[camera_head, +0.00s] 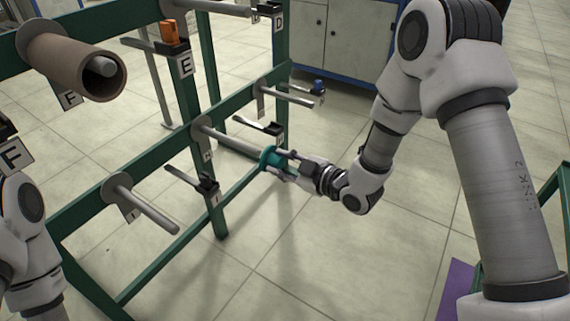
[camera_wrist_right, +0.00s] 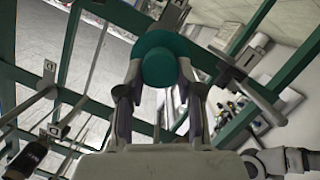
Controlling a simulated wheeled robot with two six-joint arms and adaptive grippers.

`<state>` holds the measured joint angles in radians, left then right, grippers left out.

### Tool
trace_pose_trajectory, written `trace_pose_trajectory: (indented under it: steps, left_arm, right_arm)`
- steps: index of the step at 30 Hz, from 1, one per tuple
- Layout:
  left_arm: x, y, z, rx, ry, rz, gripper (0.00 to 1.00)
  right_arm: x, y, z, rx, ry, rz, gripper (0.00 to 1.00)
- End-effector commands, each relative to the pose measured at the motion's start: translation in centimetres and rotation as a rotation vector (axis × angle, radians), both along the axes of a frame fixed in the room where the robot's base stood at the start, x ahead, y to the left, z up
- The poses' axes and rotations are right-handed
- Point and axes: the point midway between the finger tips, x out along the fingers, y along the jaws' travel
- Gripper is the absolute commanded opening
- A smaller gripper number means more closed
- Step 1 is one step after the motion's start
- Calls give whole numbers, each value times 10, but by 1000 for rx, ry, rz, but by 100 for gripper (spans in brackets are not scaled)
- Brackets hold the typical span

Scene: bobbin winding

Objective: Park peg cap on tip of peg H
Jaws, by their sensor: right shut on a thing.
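The peg cap (camera_head: 268,157) is a teal disc with a short round body. My right gripper (camera_head: 284,165) is shut on it from the right, its fingers on either side. The cap also shows between the fingers in the right wrist view (camera_wrist_right: 162,66). Peg H (camera_head: 232,141) is a grey rod reaching right and down from the green rack. In the head view the cap is in line with its outer end. The cap hides that end, so I cannot tell whether the cap is seated on it. My left gripper is out of view.
The green rack (camera_head: 188,95) carries other pegs: one at lower left (camera_head: 150,215), one holding a cardboard tube (camera_head: 65,62), and one above peg H (camera_head: 288,95). Black brackets stand beside them. Open tiled floor (camera_head: 330,240) lies right of the rack.

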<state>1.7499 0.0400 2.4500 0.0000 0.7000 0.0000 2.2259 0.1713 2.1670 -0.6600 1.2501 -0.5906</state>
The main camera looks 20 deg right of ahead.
Motion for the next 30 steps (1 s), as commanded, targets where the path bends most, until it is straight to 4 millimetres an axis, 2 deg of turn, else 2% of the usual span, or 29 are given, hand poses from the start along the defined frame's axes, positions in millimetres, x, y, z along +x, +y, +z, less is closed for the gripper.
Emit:
trace_pose_trajectory:
  steps: [30]
  left_arm:
    - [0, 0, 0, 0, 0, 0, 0]
  right_arm:
    - [23, 18, 0, 0, -1, -1, 0]
